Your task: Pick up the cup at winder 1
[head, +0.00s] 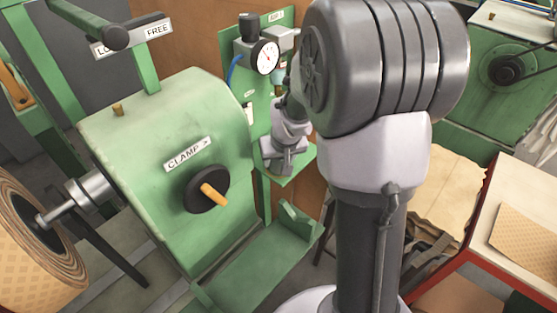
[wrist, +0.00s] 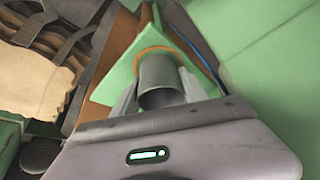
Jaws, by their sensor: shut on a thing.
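The cup (wrist: 158,74) is a plain grey cylinder in the wrist view, with its open rim toward the camera. My gripper (head: 284,160) is shut on it, one finger on each side. Behind the cup is a small green shelf (wrist: 112,88) with an orange-brown ring (wrist: 150,50) on it. I cannot tell whether the cup touches the shelf. In the head view my gripper is over the green shelf (head: 298,172) beside the winder (head: 160,140), and the cup cannot be made out there.
A pressure gauge (head: 265,57) and a blue hose are on the green panel above the shelf. The winder's clamp knob (head: 206,190) sticks out at left. A coil (head: 30,240) is at far left. A red-edged table (head: 490,250) stands at right.

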